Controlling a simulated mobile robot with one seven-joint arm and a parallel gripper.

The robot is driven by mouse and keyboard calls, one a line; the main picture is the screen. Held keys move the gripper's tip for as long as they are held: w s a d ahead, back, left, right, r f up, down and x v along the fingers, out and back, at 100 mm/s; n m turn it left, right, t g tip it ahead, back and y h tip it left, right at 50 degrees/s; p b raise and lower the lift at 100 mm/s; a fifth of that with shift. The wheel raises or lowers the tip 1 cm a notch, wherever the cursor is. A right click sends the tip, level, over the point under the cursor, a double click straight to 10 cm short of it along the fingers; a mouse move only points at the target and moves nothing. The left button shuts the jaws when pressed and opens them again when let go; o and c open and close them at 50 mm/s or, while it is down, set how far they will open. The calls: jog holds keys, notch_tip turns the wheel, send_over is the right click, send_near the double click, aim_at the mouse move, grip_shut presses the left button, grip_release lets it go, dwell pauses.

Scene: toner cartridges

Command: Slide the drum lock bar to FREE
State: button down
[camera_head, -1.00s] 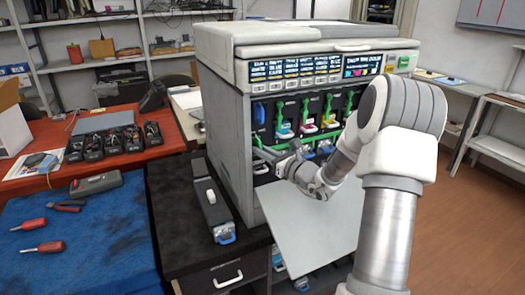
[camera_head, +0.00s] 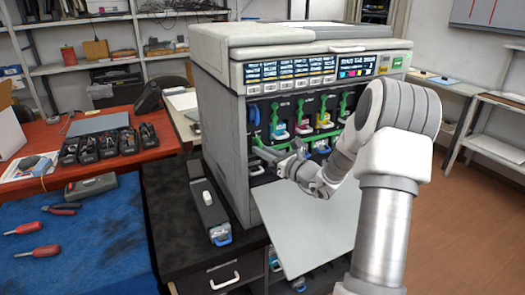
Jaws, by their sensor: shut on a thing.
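The grey printer (camera_head: 222,150) stands open at the front, with a row of coloured toner cartridges (camera_head: 303,127) and green levers in its bay. The green drum lock bar (camera_head: 264,150) runs across the bay below the cartridges, at its left part. My gripper (camera_head: 283,157) is at the front of the bay, shut on the lock bar. The fingertips are small and partly hidden by my wrist. My arm covers the right part of the bay and the rest of the bar. I cannot read any FREE mark.
The printer's lowered front panel (camera_head: 305,228) lies below my gripper. A grey cartridge (camera_head: 207,207) rests on the black cabinet (camera_head: 170,222) at left. A red table (camera_head: 40,135) and blue mat (camera_head: 90,245) with tools are further left.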

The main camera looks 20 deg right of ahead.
jog(key=c, duration=0.8)
grip_release()
jog(key=shift+w+a+r, duration=0.15)
jog(key=shift+w+r, duration=0.15)
jog(key=shift+r, duration=0.1)
jog(key=shift+o, duration=0.2)
jog(key=o, duration=0.4)
jog(key=shift+s+d+f, duration=0.2)
jog(key=shift+s+d, duration=0.25)
jog(key=shift+s, duration=0.2)
jog(key=shift+c, duration=0.2)
jog(key=shift+f+v, duration=0.2)
jog(key=shift+v, duration=2.6)
